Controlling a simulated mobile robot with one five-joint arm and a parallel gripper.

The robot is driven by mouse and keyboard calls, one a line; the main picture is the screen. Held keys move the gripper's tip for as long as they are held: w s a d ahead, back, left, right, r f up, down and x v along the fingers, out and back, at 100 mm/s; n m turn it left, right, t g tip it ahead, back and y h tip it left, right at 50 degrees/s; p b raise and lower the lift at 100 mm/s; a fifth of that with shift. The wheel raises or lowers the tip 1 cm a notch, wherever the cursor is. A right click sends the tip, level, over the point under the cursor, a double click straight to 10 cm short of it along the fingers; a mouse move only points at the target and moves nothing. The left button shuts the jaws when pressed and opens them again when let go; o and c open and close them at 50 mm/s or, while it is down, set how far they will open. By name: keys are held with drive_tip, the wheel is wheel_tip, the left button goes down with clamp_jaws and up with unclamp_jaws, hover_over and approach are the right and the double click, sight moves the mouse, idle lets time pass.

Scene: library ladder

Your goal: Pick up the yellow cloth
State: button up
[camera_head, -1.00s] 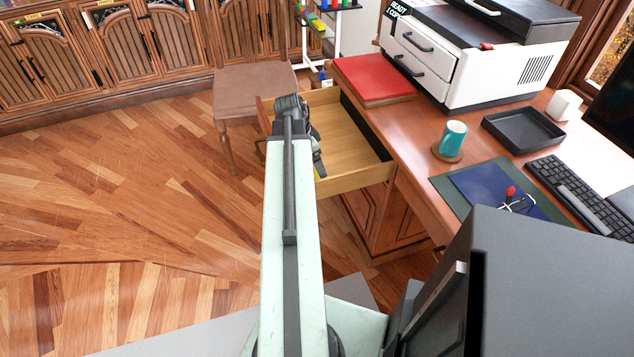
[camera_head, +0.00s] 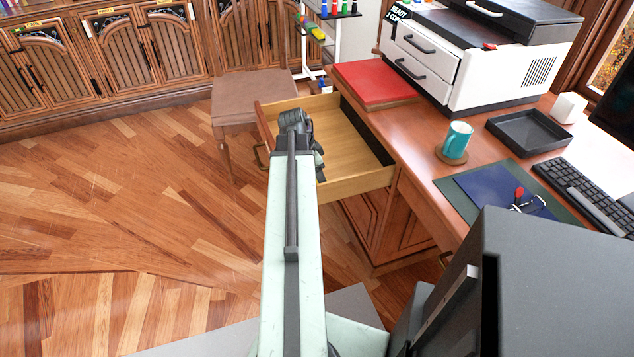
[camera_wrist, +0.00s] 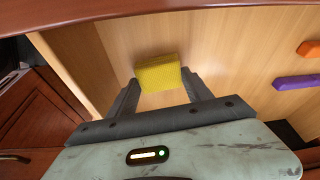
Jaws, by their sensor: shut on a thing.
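The yellow cloth (camera_wrist: 158,73) is a small, textured yellow block between my fingertips in the wrist view. My gripper (camera_wrist: 161,80) is shut on it, with one dark finger on each side. The wooden drawer (camera_head: 352,186) stands open from the desk, and my gripper is over it. In the head view my arm covers part of the drawer, and the cloth is hidden. I cannot tell whether the cloth still touches the drawer floor.
An orange item (camera_wrist: 309,48) and a purple item (camera_wrist: 297,82) lie to the right of the cloth. The desk (camera_head: 408,148) holds a red folder (camera_head: 374,83), a printer (camera_head: 470,60) and a teal mug (camera_head: 456,140). A chair (camera_head: 252,97) stands behind the drawer. Floor at left is clear.

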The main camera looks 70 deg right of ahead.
wheel_tip(320, 180, up, 10)
drive_tip(key=p, duration=1)
